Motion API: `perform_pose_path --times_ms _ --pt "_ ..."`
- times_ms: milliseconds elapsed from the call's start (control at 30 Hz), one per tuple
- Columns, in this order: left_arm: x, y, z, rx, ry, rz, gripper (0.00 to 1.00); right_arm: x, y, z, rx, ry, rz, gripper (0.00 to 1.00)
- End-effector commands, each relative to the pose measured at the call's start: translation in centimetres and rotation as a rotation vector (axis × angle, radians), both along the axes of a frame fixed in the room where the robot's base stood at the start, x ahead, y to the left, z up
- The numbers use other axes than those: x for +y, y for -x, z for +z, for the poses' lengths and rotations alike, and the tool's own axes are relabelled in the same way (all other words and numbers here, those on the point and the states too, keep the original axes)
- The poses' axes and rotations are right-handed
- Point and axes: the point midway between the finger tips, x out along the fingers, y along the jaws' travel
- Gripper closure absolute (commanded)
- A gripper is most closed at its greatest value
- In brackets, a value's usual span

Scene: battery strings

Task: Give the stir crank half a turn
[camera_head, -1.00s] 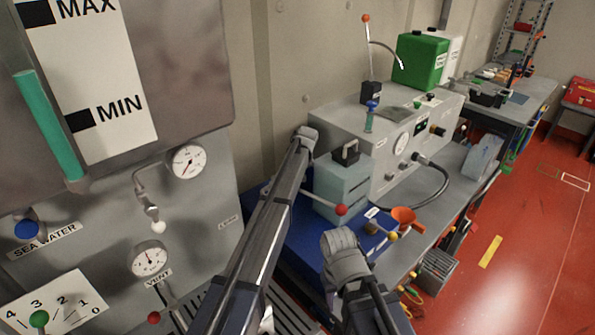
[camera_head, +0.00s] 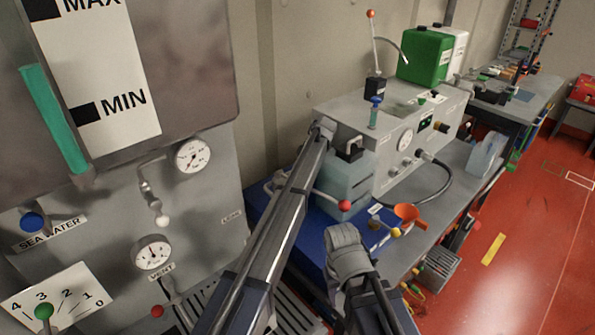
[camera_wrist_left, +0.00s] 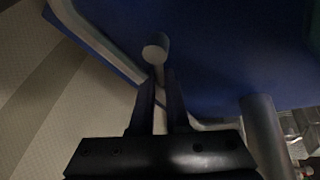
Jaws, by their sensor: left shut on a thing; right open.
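In the left wrist view my left gripper (camera_wrist_left: 160,108) is shut on a slim grey stem with a pale round end (camera_wrist_left: 155,47), which I take to be the stir crank's handle. A blue surface with a pale rim (camera_wrist_left: 85,40) lies behind it. In the head view my left arm crosses the middle, and I cannot make out its gripper or the gripped handle. My right arm (camera_head: 347,248) is at the lower centre. Its jaws are open, apart from the handle, but its fingers are hard to make out.
A pale blue box (camera_head: 350,180), a red-ball lever (camera_head: 344,205) and an orange funnel (camera_head: 408,214) stand around the blue bench top (camera_head: 312,232). A grey machine (camera_head: 385,140) is behind. A gauge panel (camera_head: 205,235) fills the left.

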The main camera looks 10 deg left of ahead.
Motion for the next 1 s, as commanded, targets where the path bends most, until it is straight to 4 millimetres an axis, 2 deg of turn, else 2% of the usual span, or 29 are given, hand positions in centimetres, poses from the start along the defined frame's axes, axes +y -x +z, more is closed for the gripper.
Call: perform_pose_path --times_ms 400,1000 --pt "-0.44 0.65 -0.02 0.000 0.002 0.226 1.00 0.00 0.00 -0.01 0.000 0.000 0.000 0.50" --pt "-0.58 0.88 -0.04 0.000 0.003 0.281 1.00 0.00 0.00 -0.01 0.000 0.000 0.000 0.50"
